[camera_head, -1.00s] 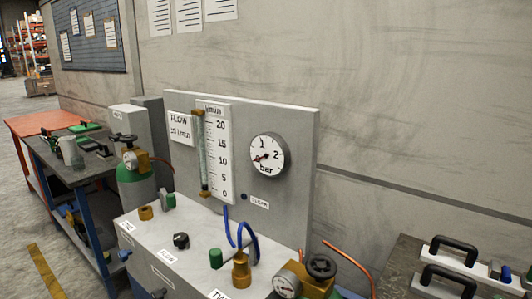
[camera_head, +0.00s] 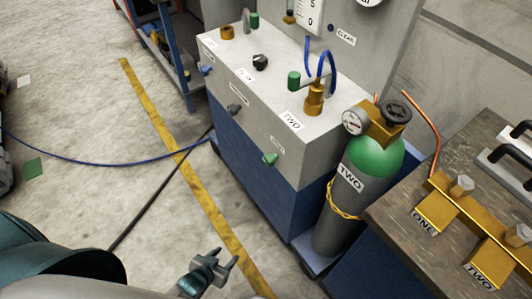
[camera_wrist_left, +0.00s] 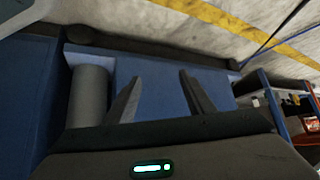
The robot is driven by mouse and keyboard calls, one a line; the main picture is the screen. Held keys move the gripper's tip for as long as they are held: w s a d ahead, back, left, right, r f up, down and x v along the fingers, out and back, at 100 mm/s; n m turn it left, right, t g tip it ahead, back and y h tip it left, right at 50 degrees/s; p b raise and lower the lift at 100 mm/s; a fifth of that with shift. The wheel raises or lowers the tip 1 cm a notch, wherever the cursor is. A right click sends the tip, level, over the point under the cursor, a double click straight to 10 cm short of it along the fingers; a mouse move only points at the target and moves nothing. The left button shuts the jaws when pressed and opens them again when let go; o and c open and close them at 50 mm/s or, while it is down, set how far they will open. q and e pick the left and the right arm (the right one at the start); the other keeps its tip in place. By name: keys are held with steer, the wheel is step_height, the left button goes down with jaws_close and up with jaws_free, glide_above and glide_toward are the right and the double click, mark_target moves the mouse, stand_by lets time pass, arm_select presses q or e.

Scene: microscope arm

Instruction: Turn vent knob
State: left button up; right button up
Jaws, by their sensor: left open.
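The grey-topped cabinet (camera_head: 217,97) carries several small knobs. A green knob (camera_head: 270,159) sits low on its front panel beside a small label that I cannot read. A dark knob (camera_head: 234,108) and a blue knob (camera_head: 205,70) sit further left on the same front. A black knob (camera_head: 260,62) is on the top. Which one is the vent knob I cannot tell. My left gripper (camera_head: 222,260) is open and empty, in front of the cabinet and apart from it. In the left wrist view the open fingers (camera_wrist_left: 160,95) point toward the blue cabinet side. My right gripper is not in view.
A green-topped cylinder (camera_head: 374,160) labelled TWO stands chained at the cabinet's right. A dark bench (camera_head: 405,205) with yellow blocks is at the right. A blue cable (camera_head: 95,160) and a black cable (camera_head: 150,205) cross the floor. The floor left of the cabinet is mostly clear.

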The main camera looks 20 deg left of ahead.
mark_target(266, 162)
arm_select(q)
steer(key=w+a+r+t+h, duration=0.1)
steer(key=w+a+r+t, duration=0.15)
steer(key=r, duration=0.35)
steer(key=w+a+r+t+h+p, duration=0.1)
steer(key=w+r, duration=0.2)
steer(key=r, duration=0.3)
steer(key=w+a+r+t+h, duration=0.1)
steer(key=w+a+r+t, duration=0.15)
steer(key=r, duration=0.35)
steer(key=d+r+m+h+p, duration=0.1)
steer(key=d+r+m+h, duration=0.2)
steer(key=r, duration=1.2)
steer(key=h, duration=0.3)
steer(key=shift+w+d+h, duration=0.15)
steer(key=shift+w+h, duration=0.1)
steer(key=shift+h, duration=0.15)
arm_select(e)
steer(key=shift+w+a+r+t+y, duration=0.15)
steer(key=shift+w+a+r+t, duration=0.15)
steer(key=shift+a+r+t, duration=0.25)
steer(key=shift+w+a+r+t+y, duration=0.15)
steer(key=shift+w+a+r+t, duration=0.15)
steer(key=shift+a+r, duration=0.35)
arm_select(q)
steer(key=shift+w, duration=0.1)
